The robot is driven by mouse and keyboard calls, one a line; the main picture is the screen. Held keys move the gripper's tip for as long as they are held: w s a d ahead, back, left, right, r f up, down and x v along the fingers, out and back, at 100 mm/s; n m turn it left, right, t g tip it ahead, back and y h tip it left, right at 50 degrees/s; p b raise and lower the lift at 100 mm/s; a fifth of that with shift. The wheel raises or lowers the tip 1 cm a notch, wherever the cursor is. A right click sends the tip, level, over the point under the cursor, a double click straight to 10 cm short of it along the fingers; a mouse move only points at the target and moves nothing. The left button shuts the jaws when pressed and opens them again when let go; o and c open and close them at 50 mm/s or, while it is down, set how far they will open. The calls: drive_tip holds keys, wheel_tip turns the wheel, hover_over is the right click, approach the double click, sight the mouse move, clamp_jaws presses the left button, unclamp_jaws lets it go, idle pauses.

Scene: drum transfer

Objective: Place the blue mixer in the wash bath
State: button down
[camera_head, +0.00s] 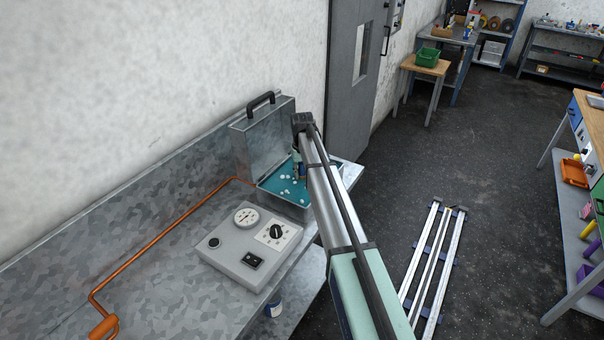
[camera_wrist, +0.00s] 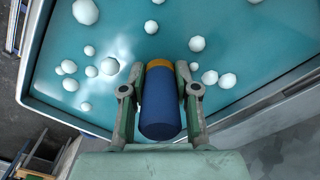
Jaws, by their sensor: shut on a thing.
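The wash bath (camera_head: 264,187) is a metal box with its lid raised, holding teal liquid dotted with white bubbles. Its rim (camera_wrist: 62,117) also shows in the wrist view. The blue mixer (camera_wrist: 160,105), a blue cylinder with an orange band at its far end, sits between my gripper's fingers (camera_wrist: 160,95). My gripper is shut on it, over the bath, with teal liquid behind it in the wrist view. In the head view my gripper (camera_head: 299,170) is partly hidden by my arm. I cannot tell whether the mixer touches the liquid.
The raised lid (camera_head: 262,138) with a black handle stands at the bath's back. A grey control box (camera_head: 248,245) with dials sits in front of it on the metal bench. An orange pipe (camera_head: 160,238) runs along the bench. Rails (camera_head: 432,265) lie on the floor to the right.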

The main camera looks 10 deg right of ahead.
drive_tip(key=c, duration=0.9)
unclamp_jaws()
drive_tip(key=shift+o, duration=0.2)
wheel_tip(320, 180, up, 12)
drive_tip(key=b, duration=0.3)
